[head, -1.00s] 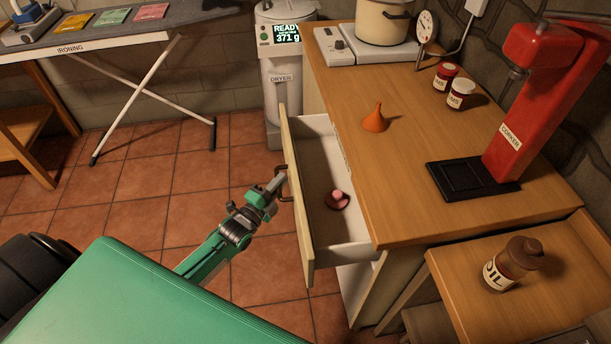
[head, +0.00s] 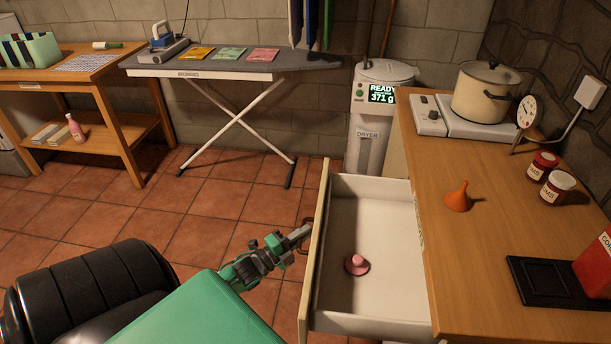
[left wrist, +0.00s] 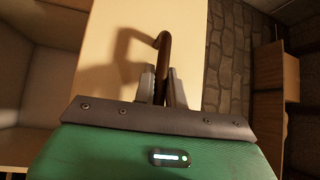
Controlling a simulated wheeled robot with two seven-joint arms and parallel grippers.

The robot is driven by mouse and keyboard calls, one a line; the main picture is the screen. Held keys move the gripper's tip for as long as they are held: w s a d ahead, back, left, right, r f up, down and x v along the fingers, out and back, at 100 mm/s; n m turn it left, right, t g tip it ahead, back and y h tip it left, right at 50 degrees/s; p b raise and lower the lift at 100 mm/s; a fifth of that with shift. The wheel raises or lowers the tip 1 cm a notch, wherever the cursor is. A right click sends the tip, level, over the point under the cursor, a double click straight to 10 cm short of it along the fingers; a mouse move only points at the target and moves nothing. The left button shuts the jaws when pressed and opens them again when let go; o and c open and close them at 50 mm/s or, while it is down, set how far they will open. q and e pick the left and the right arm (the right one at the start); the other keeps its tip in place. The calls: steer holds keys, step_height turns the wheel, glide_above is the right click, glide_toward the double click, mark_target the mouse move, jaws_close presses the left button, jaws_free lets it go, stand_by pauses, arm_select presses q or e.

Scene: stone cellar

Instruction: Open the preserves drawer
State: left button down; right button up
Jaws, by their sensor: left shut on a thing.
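The preserves drawer (head: 392,325) stands pulled out from the wooden counter, to the left of it, with its white inside showing. A small pink round thing with a knob (head: 356,265) lies on its floor. My left gripper (head: 304,233) is at the outer face of the drawer front. In the left wrist view it is shut on the dark bar handle (left wrist: 164,45) of the pale drawer front (left wrist: 112,55). My right gripper is not in view.
The counter (head: 470,240) bears an orange funnel (head: 459,198), two labelled jars (head: 556,187), a pot (head: 485,92) and a black base plate (head: 545,281). The dryer (head: 370,150) stands behind the drawer. An ironing board (head: 240,66) is at the back.

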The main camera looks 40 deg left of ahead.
arm_select(q)
steer(key=c, duration=1.5)
jaws_free()
steer(key=shift+o, duration=0.2)
